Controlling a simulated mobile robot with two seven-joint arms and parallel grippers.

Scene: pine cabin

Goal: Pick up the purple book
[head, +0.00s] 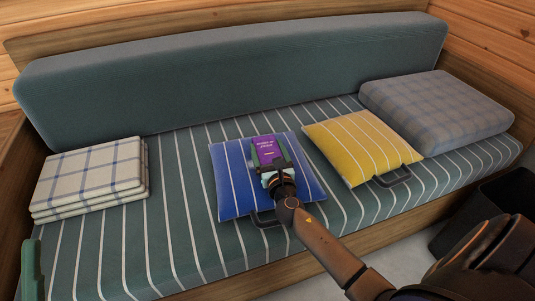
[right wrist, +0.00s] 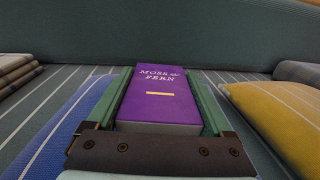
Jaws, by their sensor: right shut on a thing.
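The purple book (head: 268,149) has white lettering and lies over the blue striped cushion (head: 232,186) on the bench. In the right wrist view the book (right wrist: 159,100) fills the space between the two green fingers, its cover facing up and its pale page edge toward me. My right gripper (head: 270,152) is shut on the book, one finger along each side. I cannot tell whether the book touches the cushion. A green part at the lower left edge of the head view looks like my left gripper (head: 31,270); its jaws cannot be made out.
A yellow striped cushion (head: 360,145) with a dark handle lies right of the blue one. A grey plaid cushion (head: 437,110) is at the far right. Folded plaid blankets (head: 90,178) lie at the left. The long backrest (head: 230,75) stands behind. A dark bin (head: 490,205) is at right.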

